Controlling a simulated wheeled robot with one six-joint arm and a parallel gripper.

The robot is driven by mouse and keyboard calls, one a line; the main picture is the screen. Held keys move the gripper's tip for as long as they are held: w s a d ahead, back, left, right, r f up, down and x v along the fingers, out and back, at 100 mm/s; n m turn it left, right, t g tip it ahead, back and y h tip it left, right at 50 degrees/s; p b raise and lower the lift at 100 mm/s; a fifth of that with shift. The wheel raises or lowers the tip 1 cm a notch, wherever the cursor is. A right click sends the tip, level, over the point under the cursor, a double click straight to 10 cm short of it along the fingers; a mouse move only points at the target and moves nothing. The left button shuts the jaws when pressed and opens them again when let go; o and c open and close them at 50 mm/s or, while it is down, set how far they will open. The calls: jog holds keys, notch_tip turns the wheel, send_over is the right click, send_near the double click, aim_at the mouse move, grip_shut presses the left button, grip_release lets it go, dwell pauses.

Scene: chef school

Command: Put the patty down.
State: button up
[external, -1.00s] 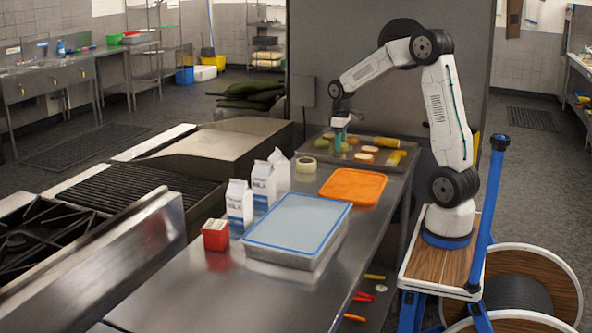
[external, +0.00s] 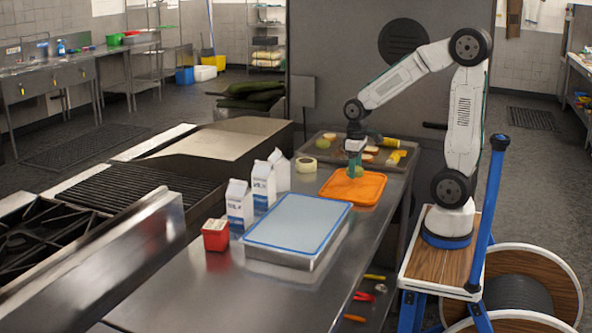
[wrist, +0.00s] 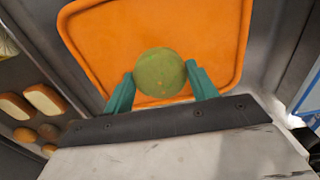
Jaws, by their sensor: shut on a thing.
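The patty (wrist: 160,72) is a round, olive-green disc in the wrist view, between the two teal fingers of my gripper (wrist: 160,88). My gripper is shut on it. In the external view my gripper (external: 355,158) points down over the orange tray (external: 341,196), with the green patty (external: 356,171) at its tips. The orange tray also fills much of the wrist view (wrist: 95,40) behind the patty. I cannot tell whether the patty touches the tray. The visible part of the orange tray is otherwise bare.
A metal tray (external: 322,151) with bread pieces and bottles lies behind the orange tray. The front counter (external: 200,290) is clear.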

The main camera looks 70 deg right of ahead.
jog(key=shift+f, duration=1.85)
jog(key=shift+f, duration=0.15)
jog(key=o, duration=1)
notch_tip(320, 180, up, 12)
jog(key=shift+r, duration=0.1)
jog(key=s+a, duration=0.3)
jog(key=s, duration=0.5)
jog(key=s+a+r+t, duration=0.1)
jog(key=s+a, duration=0.2)
jog(key=s, duration=0.5)
jog(key=shift+a+r, duration=0.15)
jog(key=shift+a, duration=0.15)
